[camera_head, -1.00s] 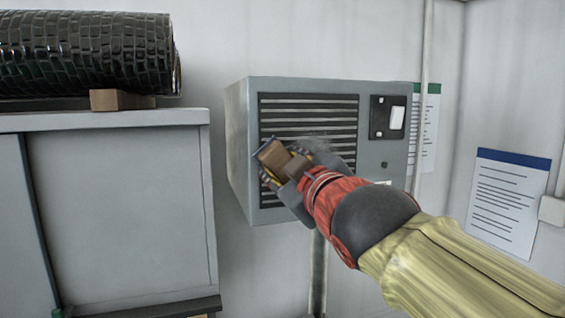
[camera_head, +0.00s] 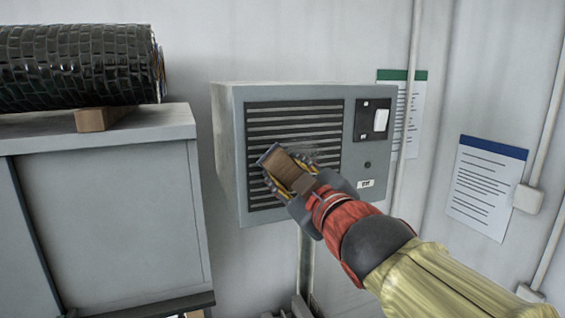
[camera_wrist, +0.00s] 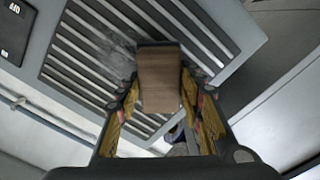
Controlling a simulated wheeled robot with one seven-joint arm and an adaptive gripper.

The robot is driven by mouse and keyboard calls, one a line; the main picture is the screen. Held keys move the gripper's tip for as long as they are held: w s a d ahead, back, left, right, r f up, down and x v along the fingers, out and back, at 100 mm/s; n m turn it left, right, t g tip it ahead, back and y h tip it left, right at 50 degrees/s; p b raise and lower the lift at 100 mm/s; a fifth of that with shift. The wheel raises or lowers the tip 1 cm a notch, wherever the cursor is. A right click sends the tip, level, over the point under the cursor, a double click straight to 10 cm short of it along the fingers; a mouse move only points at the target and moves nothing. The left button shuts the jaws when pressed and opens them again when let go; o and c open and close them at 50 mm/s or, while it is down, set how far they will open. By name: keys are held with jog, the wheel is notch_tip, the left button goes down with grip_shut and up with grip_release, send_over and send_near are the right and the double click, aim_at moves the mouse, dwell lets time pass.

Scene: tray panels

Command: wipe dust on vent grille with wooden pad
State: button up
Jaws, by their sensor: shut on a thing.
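The vent grille (camera_head: 295,115) is a dark slatted panel on the front of a grey wall box (camera_head: 228,150). A pale grey dust smudge (camera_head: 308,142) lies on its slats near the middle; it also shows in the wrist view (camera_wrist: 112,48). My gripper (camera_head: 290,178) is shut on the wooden pad (camera_head: 284,168), a brown block with a dark far edge. In the wrist view the pad (camera_wrist: 160,80) sits between the two fingers, its dark end toward the slats. The pad is in front of the grille's lower left; I cannot tell whether it touches.
A switch panel (camera_head: 373,120) sits right of the grille. A grey cabinet (camera_head: 105,220) stands at the left, with a dark roll (camera_head: 75,68) and a wooden block (camera_head: 103,118) on top. Notices (camera_head: 486,188) and pipes (camera_head: 405,130) are on the wall at the right.

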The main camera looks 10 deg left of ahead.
aim_at(264, 157)
jog(key=shift+d, duration=0.15)
jog(key=shift+w+d, duration=0.6)
jog(key=shift+d, duration=0.1)
jog(key=shift+w+d, duration=0.85)
jog(key=shift+d, duration=0.5)
jog(key=shift+w+d, duration=0.85)
jog(key=shift+d, duration=0.5)
jog(key=shift+w+d, duration=0.85)
jog(key=shift+d, duration=0.5)
jog(key=shift+s+a+b, duration=0.3)
jog(key=shift+s+a, duration=0.4)
jog(key=shift+a, duration=0.4)
jog(key=shift+s+a+b, duration=0.35)
jog(key=shift+s+a, duration=0.3)
jog(key=shift+a, duration=0.5)
jog(key=shift+s+a+b, duration=0.3)
jog(key=shift+s+a, duration=0.4)
jog(key=shift+a, duration=0.4)
